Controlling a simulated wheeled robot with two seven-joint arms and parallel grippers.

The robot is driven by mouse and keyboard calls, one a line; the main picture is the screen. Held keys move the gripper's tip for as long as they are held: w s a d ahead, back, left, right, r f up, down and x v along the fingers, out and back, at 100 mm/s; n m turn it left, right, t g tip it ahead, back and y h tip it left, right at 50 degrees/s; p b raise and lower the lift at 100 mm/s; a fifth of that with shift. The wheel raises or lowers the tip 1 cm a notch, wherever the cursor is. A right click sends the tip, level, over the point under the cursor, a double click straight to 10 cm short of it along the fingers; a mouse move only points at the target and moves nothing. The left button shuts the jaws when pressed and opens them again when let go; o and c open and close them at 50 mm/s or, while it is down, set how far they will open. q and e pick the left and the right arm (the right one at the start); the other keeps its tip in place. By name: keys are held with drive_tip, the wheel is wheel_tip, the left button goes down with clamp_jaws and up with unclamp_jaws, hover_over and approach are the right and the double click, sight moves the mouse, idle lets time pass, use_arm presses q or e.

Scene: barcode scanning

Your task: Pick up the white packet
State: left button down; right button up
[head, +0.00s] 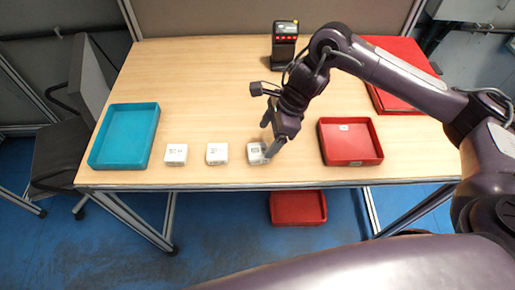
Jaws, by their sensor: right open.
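Three small white packets lie in a row near the table's front edge: a left one (176,154), a middle one (217,153) and a right one (254,153). Each has dark print on top. My right gripper (267,143) is open, pointing down at the right packet, with one finger by its right side and the other behind it. Whether the fingers touch the packet I cannot tell. My left gripper is not in view.
A teal tray (92,160) stands at the table's left. A red tray (351,161) with a small pale item inside stands right of the packets. A black scanner (284,50) stands at the back. A larger red container (395,105) is at the right, partly behind my arm.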

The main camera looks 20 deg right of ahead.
sight(258, 150)
drive_tip(key=p+x, duration=0.2)
drive_tip(key=x, duration=0.2)
drive_tip(key=shift+s+a+f, duration=0.2)
drive_tip(key=shift+f, duration=0.05)
drive_tip(key=shift+w+a+f, duration=0.1)
drive_tip(key=shift+a+f, duration=0.05)
drive_tip(key=shift+f, duration=0.3)
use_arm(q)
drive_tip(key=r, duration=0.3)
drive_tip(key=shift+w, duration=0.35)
use_arm(e)
drive_tip(key=shift+r, duration=0.1)
drive_tip(key=c, duration=1.2)
drive_tip(key=shift+o, duration=0.2)
